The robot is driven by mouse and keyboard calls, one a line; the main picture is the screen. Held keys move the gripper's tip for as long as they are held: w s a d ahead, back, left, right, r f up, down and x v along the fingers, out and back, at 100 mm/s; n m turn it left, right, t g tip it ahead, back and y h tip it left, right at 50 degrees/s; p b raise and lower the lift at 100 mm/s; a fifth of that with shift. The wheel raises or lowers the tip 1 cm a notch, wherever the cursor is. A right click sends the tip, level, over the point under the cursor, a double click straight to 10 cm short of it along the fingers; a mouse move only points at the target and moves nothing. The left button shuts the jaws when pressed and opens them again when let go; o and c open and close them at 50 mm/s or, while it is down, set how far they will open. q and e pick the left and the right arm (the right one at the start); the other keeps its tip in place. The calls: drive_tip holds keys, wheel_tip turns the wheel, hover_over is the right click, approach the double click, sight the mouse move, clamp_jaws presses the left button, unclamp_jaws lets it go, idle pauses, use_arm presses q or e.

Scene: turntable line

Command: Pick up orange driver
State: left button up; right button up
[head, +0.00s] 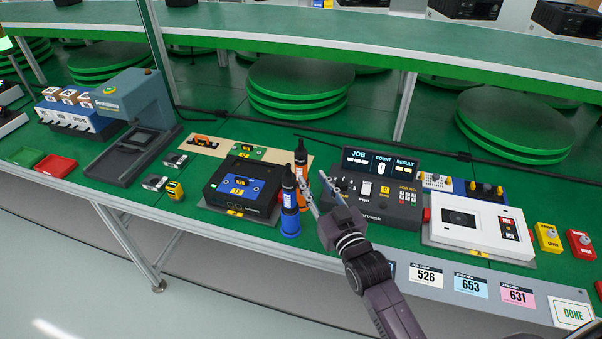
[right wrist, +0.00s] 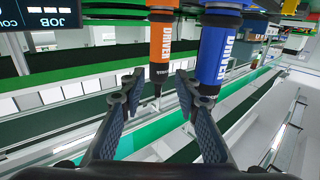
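The orange driver (head: 301,158), with a black top, stands upright behind the blue driver (head: 290,205) near the bench's front half. Its lower part is partly hidden in the head view. My right gripper (head: 313,181) is open and empty, just right of both drivers. In the right wrist view the orange driver (right wrist: 161,42) appears upside down, its narrow end between the spread fingertips (right wrist: 158,84) in the picture; no contact is visible. The blue driver (right wrist: 216,50) hangs close beside it, near the right-hand finger. My left gripper is out of view.
A black case with a blue panel (head: 230,199) lies left of the drivers. The black control box (head: 371,208) with JOB and COUNT displays stands right of the gripper. A white device (head: 480,226) is farther right. Numbered cards (head: 472,288) line the front edge.

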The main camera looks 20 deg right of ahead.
sight(303, 163)
drive_tip(key=w, duration=0.2)
drive_tip(key=w+p, duration=0.1)
drive_tip(key=w, duration=0.3)
drive_tip(key=shift+w+a+r+p, duration=0.15)
drive_tip(key=shift+w+a+p, duration=0.1)
drive_tip(key=shift+w+p, duration=0.05)
drive_tip(key=shift+w, duration=0.35)
clamp_jaws()
